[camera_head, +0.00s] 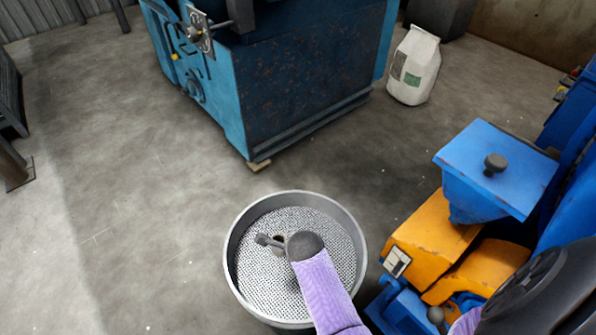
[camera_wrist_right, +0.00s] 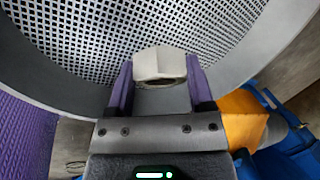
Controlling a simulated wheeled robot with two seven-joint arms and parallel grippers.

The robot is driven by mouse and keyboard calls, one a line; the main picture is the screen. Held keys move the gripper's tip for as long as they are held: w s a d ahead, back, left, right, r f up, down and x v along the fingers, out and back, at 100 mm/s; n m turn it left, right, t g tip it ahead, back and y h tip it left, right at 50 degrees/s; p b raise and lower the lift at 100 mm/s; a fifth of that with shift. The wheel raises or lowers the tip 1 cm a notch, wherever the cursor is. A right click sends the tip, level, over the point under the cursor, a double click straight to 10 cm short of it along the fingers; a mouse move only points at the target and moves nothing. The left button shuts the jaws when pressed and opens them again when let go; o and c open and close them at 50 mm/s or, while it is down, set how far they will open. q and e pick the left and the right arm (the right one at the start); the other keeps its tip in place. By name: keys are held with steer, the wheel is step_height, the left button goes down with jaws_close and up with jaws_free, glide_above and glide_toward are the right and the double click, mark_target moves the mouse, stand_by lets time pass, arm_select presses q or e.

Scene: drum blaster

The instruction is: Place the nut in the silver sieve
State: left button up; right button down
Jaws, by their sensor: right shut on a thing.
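The silver sieve (camera_head: 259,279) is a round metal pan with a perforated floor at the bottom centre of the head view. Its mesh (camera_wrist_right: 75,40) and rim also fill much of the right wrist view. My right gripper (camera_wrist_right: 159,72) is shut on the nut (camera_wrist_right: 158,61), a pale hexagonal piece with a dark hole, held between its purple fingers. The nut is seen against the sieve's inner wall and mesh. My right arm reaches over the sieve in the head view; its wrist largely hides the gripper there. My left gripper is not in view.
An orange machine (camera_head: 433,233) with a blue hopper (camera_head: 497,168) stands close to the sieve's right. A large blue machine (camera_head: 300,85) stands behind. A white bag (camera_head: 415,68) sits at the back right. The concrete floor to the left is clear.

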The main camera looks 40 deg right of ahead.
step_height(320, 180, down, 4)
steer(key=shift+s+f+b, duration=0.1)
steer(key=shift+b, duration=1.05)
steer(key=shift+r, duration=0.2)
steer(key=shift+f, duration=0.15)
steer(key=shift+c, duration=1.2)
jaws_free()
steer(key=shift+o, duration=1.1)
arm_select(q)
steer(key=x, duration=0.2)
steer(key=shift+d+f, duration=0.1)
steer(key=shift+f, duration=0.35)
